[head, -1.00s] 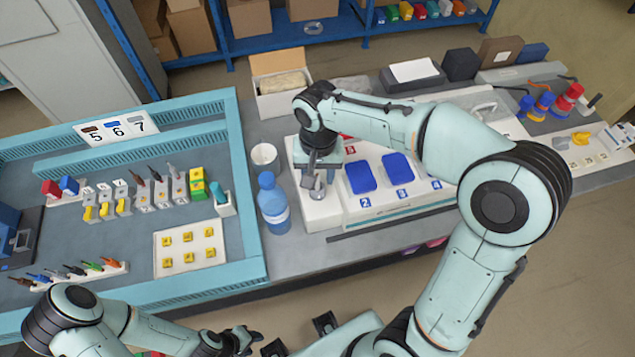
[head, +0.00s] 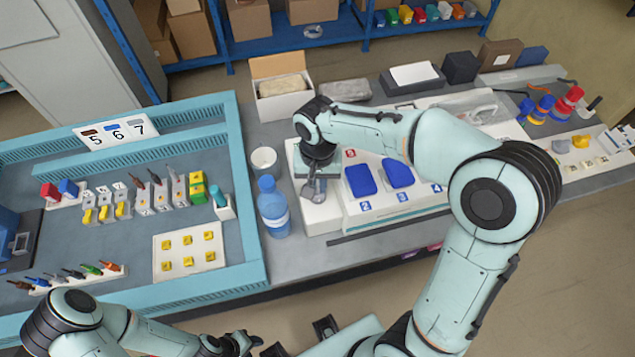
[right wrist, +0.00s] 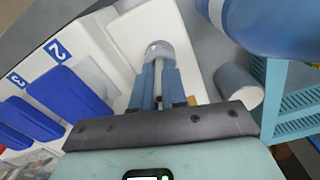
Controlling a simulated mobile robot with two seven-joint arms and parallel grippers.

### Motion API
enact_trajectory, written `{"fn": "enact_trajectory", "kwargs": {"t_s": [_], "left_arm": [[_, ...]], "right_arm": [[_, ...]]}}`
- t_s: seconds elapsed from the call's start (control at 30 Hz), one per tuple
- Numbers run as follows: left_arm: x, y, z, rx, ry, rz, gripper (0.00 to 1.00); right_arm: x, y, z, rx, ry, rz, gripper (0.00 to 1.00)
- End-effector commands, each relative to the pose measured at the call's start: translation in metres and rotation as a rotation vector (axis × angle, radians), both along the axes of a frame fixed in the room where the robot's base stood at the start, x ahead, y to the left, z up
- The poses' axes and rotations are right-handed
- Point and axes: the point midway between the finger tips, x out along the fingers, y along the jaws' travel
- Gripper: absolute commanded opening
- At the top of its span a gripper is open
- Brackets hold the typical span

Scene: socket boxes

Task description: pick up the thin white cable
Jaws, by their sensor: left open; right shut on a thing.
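My right gripper (head: 313,190) points down over the left end of the white socket box (head: 320,217). In the right wrist view its two fingers (right wrist: 158,75) are close together, shut on a small rounded whitish-grey piece (right wrist: 160,48) at their tips. I cannot tell whether this piece is part of the thin white cable; no length of cable is clearly visible. The box's blue covers (head: 360,180) lie to the right of the gripper, by the number labels. My left gripper (head: 248,340) is open and apparently empty at the bottom edge of the head view, away from the box.
A blue bottle (head: 273,208) and a white cup (head: 264,159) stand just left of the box. A teal-edged workbench (head: 255,240) with small parts is further left. An open carton (head: 283,93) and dark boxes (head: 460,66) stand behind. A clear bag (head: 470,108) lies at the right.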

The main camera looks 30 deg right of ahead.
Motion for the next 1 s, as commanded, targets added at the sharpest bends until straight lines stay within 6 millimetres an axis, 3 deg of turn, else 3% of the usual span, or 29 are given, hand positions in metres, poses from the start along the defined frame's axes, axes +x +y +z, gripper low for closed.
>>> {"fn": "enact_trajectory", "kwargs": {"t_s": [0.27, 0.7, 1.0], "left_arm": [[0.003, 0.0, 0.005, 0.0, -0.003, 0.0, 0.43], [0.022, 0.0, 0.03, 0.0, -0.025, 0.0, 0.43], [0.033, 0.0, 0.042, 0.0, -0.037, 0.0, 0.43]], "right_arm": [[0.001, 0.0, 0.031, 0.001, -0.006, 0.0, 0.0], [0.002, 0.0, 0.147, 0.001, -0.009, 0.001, 0.0], [0.001, 0.001, 0.194, 0.001, -0.004, 0.001, 0.0]]}}
